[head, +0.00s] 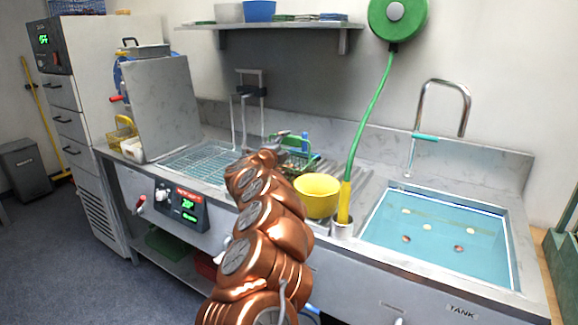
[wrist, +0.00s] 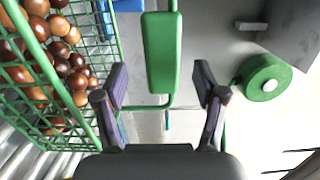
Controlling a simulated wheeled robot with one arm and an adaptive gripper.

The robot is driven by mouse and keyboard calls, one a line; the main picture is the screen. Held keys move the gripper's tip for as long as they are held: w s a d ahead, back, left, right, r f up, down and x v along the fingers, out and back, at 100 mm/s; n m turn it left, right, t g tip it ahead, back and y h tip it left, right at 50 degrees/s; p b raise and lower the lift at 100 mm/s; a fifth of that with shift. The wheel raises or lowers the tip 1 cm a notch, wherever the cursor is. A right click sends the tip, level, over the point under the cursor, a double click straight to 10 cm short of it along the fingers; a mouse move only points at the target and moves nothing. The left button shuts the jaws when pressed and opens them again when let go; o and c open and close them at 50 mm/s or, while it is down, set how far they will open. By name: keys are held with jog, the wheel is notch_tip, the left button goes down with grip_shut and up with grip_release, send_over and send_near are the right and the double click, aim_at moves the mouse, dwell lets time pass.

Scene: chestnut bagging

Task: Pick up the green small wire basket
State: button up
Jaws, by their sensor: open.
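The green small wire basket (wrist: 105,55) fills the left of the wrist view and holds several brown chestnuts (wrist: 62,70). Its green handle grip (wrist: 160,55) shows in the middle, between the fingers of my gripper (wrist: 161,85). My gripper is open, with a visible gap between each finger and the handle. In the head view the basket (head: 299,160) stands on the counter beyond my copper-coloured arm. The arm hides part of it, and my gripper's fingers are hard to make out there.
A yellow bowl (head: 317,196) stands right of my arm, close to the basket. A green hose (head: 367,120) hangs from a reel (head: 398,14) down to a yellow nozzle (head: 344,203). A water-filled tank (head: 440,235) lies to the right. An upright metal lid (head: 163,105) stands at left.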

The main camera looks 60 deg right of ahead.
aim_at(288, 141)
jog(key=shift+w+d+r+p, duration=0.1)
jog(key=shift+d+p, duration=0.05)
jog(key=shift+d, duration=0.35)
jog(key=shift+w+d+r+p, duration=0.1)
jog(key=shift+d+p, duration=0.05)
jog(key=shift+d, duration=0.3)
jog(key=shift+w+d, duration=0.15)
jog(key=shift+d, duration=0.85)
jog(key=shift+c, duration=0.4)
jog(key=shift+f, duration=0.1)
grip_shut()
